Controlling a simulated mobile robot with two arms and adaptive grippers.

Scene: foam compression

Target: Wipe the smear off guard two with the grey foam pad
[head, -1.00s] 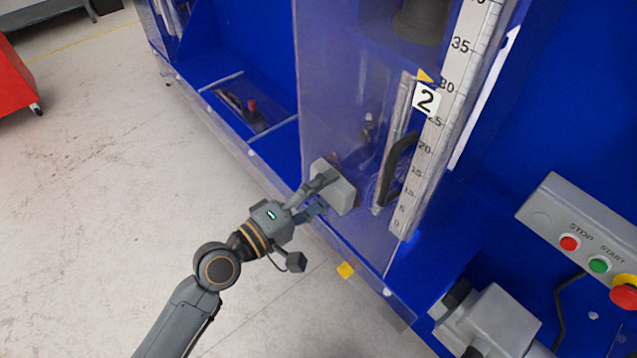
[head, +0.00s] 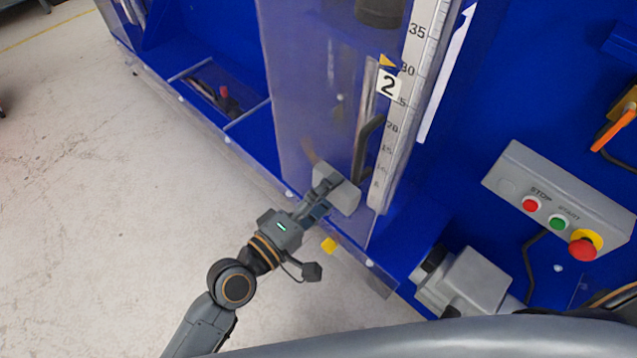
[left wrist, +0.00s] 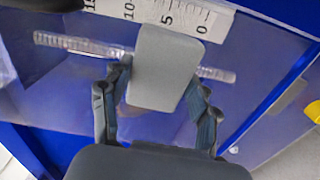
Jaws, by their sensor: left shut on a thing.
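Guard two (head: 290,75) is a clear upright panel on the blue machine, with a "2" label (head: 388,84) and a black handle (head: 366,150) to its right. My left gripper (head: 327,191) is shut on the grey foam pad (head: 342,194), at the lower part of the guard. In the left wrist view the pad (left wrist: 163,65) stands between the two fingers. The pad is at or very near the panel; I cannot tell if it touches. A faint brownish streak (head: 308,150) shows just above and left of the pad. My right gripper is not in view.
A white ruler (head: 403,110) runs along the guard's right side. A grey control box (head: 510,178) with buttons and a grey housing (head: 478,280) are to the right. A yellow piece (head: 329,245) is by the base edge. Open floor (head: 100,210) lies left.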

